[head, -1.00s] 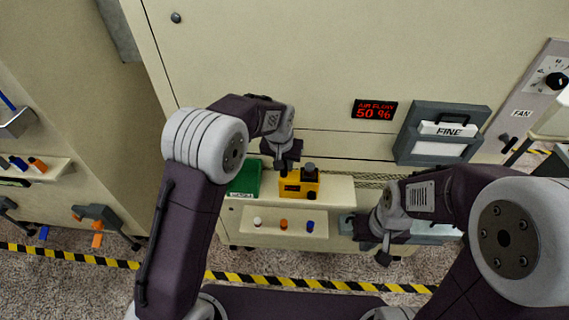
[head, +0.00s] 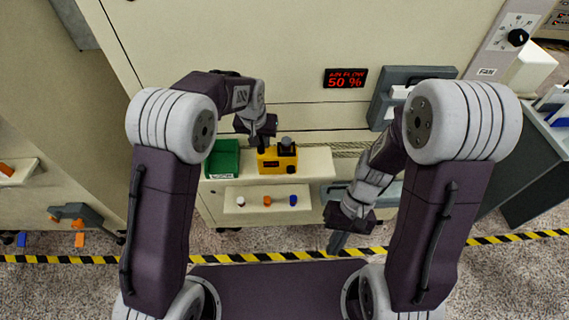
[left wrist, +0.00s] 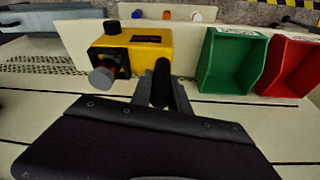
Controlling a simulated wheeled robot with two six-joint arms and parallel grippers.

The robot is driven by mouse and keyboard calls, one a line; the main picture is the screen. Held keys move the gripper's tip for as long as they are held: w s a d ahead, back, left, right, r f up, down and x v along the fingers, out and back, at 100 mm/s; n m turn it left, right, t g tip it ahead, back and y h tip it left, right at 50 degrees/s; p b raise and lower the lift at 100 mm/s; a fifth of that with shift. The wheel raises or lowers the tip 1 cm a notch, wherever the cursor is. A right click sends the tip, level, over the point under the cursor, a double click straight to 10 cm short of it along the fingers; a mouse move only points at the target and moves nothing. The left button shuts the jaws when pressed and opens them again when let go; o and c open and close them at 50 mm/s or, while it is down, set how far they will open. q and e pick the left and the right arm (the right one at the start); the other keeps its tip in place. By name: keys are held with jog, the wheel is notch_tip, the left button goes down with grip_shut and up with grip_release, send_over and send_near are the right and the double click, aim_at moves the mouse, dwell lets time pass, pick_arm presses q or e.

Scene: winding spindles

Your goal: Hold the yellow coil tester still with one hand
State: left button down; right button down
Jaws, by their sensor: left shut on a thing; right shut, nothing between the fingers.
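The yellow coil tester (head: 277,165) stands on the cream shelf in the head view, with a dark display and a dark, grey-topped part on its right. In the left wrist view the tester (left wrist: 150,48) shows a black fixture with a brownish piece and a grey knob. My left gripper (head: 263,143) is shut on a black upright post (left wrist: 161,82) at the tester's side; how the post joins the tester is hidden. My right gripper (head: 337,243) is shut and empty, pointing down, low and to the right of the shelf.
A green bin (head: 223,160) stands left of the tester; a red bin (left wrist: 290,66) is beside it in the wrist view. A lower ledge (head: 253,204) holds white, orange and blue pieces. A red display (head: 345,78) reads "AIR FLOW 50 %". Yellow-black tape (head: 250,257) crosses the floor.

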pick_arm(q)
jog(key=shift+w, duration=0.15)
pick_arm(e)
jog(key=a+r+m+g+y, duration=0.15)
jog(key=a+m+y, duration=0.45)
jog(key=a+y, duration=0.65)
jog(key=w+d+f+m+t+h, duration=0.1)
jog(key=w+d+f+m+t, duration=0.1)
jog(key=w+m+t, duration=0.3)
jog(key=w+d+f+m+t+h, duration=0.2)
jog(key=w+f+m+t, duration=0.2)
jog(key=w+t, duration=0.4)
jog(key=m+t, duration=0.1)
jog(key=t, duration=0.3)
jog(key=shift+d+t, duration=0.2)
jog(key=shift+t, duration=0.15)
jog(key=shift+w, duration=0.15)
